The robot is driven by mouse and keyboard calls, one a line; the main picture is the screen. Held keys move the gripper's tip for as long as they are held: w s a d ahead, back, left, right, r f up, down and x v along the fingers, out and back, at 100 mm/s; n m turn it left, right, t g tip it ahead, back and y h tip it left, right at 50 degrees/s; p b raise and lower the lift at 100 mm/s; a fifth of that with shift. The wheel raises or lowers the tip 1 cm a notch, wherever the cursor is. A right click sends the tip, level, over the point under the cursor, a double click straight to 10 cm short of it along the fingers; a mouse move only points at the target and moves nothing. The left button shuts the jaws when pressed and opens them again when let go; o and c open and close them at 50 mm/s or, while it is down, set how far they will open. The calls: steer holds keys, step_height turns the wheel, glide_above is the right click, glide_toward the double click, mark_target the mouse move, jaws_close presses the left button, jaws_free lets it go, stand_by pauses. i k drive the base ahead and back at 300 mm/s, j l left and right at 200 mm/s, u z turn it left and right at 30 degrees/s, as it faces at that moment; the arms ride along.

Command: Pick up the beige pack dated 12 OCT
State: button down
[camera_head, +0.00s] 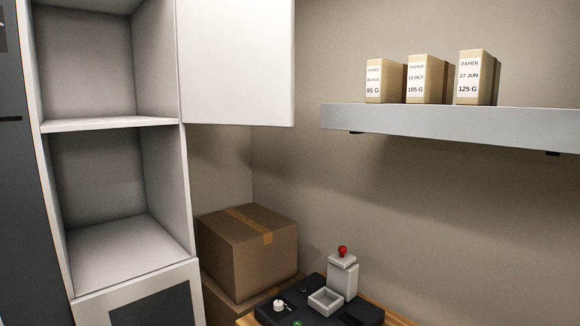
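Three beige packs with white labels stand upright in a row on a grey wall shelf (450,121) at the upper right. The middle pack (425,81) reads "PAPER", "12 OCT" and what looks like "185 G". The left pack (384,82) is shorter; its date looks like "08 AUG", with "95 G" below. The right pack (474,78) is the tallest and reads "PAPER", "27 JUN", "125 G". Narrow gaps separate the packs, with the left gap tighter than the right one. My gripper is not in view.
An open white cabinet door (238,62) juts out left of the shelf. The cabinet compartments (115,124) look empty. A cardboard box (248,252) and a black machine (320,302) with a red knob (342,251) sit below. The shelf's right part is free.

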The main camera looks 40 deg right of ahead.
mark_target(430, 79)
steer(key=z, duration=1.95)
